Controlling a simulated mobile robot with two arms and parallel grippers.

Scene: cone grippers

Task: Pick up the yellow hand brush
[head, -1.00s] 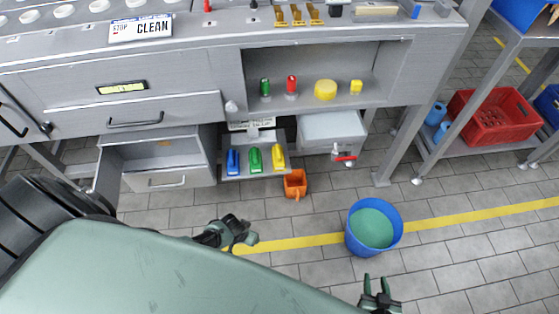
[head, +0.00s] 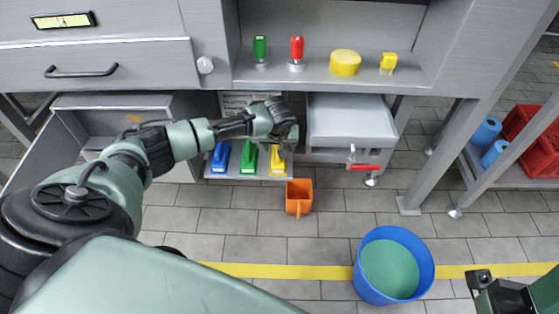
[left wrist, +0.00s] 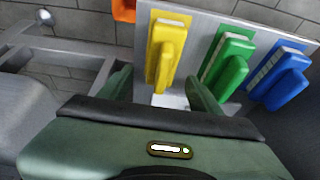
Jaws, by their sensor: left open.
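The yellow hand brush (head: 277,162) lies on a small grey shelf (head: 233,178) under the bench, right of a green brush (head: 249,160) and a blue brush (head: 220,158). My left gripper (head: 284,137) is just above and behind the yellow brush and hides part of it. In the left wrist view the yellow brush (left wrist: 166,45) lies ahead, in line with the gap between the open fingers (left wrist: 160,90). Nothing is held, and I cannot tell whether a finger touches the brush. My right gripper (head: 492,290) is partly in view at the bottom right; its fingers are unclear.
An orange container (head: 299,197) sits on the floor right of the shelf. A blue bucket (head: 425,268) stands nearer. An open drawer (head: 110,165) is at the left, and a grey box (head: 350,120) with a red-handled tap at the right.

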